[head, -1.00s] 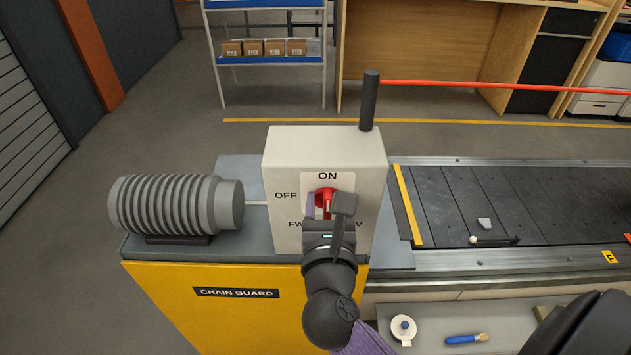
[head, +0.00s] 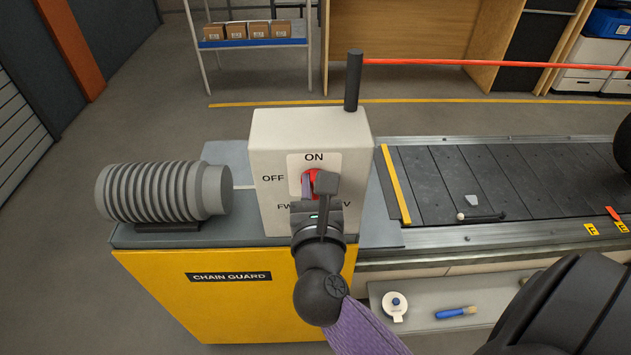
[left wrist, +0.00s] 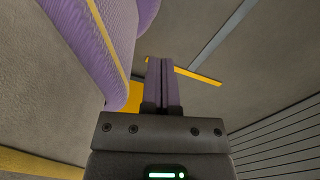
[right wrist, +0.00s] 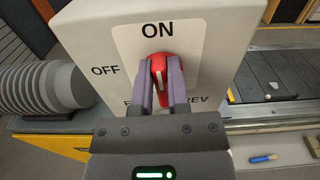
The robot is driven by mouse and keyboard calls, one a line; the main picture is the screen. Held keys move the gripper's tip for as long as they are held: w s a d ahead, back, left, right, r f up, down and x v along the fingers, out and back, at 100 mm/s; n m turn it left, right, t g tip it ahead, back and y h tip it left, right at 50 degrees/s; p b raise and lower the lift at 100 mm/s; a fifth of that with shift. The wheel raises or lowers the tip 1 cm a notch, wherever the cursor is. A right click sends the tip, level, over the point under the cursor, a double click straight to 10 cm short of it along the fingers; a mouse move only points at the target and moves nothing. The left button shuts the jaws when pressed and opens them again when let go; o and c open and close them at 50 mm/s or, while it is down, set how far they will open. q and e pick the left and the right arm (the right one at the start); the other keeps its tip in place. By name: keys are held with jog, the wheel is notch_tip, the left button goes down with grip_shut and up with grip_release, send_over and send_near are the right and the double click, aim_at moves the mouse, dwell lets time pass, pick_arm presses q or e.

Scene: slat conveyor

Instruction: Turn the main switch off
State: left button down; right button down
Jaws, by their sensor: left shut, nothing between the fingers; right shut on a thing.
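The main switch is a red knob (head: 312,178) on the front of a pale control box (head: 265,130). The box has ON printed above the knob, OFF to its left, and partly hidden lettering below. My right gripper (head: 314,186) is shut on the knob, with its purple fingers on either side. The right wrist view shows the red knob (right wrist: 157,62) between the fingertips, its white mark roughly upright toward ON. The fingers hide part of the knob. My left gripper (left wrist: 161,64) is shut and empty, over the floor, away from the box.
A ribbed grey motor (head: 160,193) stands left of the box, above the yellow chain guard (head: 220,305). The slat conveyor (head: 520,175) runs right, with small loose pieces on it. A dark post (head: 353,80) rises behind the box. A tape roll (head: 394,305) and brush (head: 455,312) lie on a lower shelf.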

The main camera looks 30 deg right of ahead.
jog(key=n+p, duration=0.4)
jog(key=shift+w+a+r+n+p, duration=0.15)
jog(key=shift+a+n+p, duration=0.15)
jog(key=shift+p, duration=0.05)
jog(key=n+p, duration=0.1)
jog(key=n, duration=0.1)
jog(key=n+p, duration=0.2)
jog(key=n, duration=0.1)
jog(key=f+n+p, duration=0.1)
jog(key=n+p, duration=0.1)
jog(key=n, duration=0.1)
jog(key=shift+w+a, duration=0.25)
jog(key=shift+a, duration=0.15)
jog(key=n+p, duration=0.2)
jog(key=n, duration=0.1)
jog(key=shift+f+n, duration=0.3)
jog(key=shift+f, duration=0.1)
jog(key=shift+f+n, duration=0.15)
jog(key=shift+n, duration=0.45)
pick_arm(q)
notch_tip(320, 180, up, 12)
jog(key=w+d, duration=0.1)
jog(key=w, duration=0.1)
jog(key=shift+w+r+t, duration=0.2)
jog(key=shift+w+t, duration=0.1)
jog(key=shift+t, duration=0.1)
jog(key=shift+d, duration=0.25)
pick_arm(e)
jog(key=shift+f, duration=0.1)
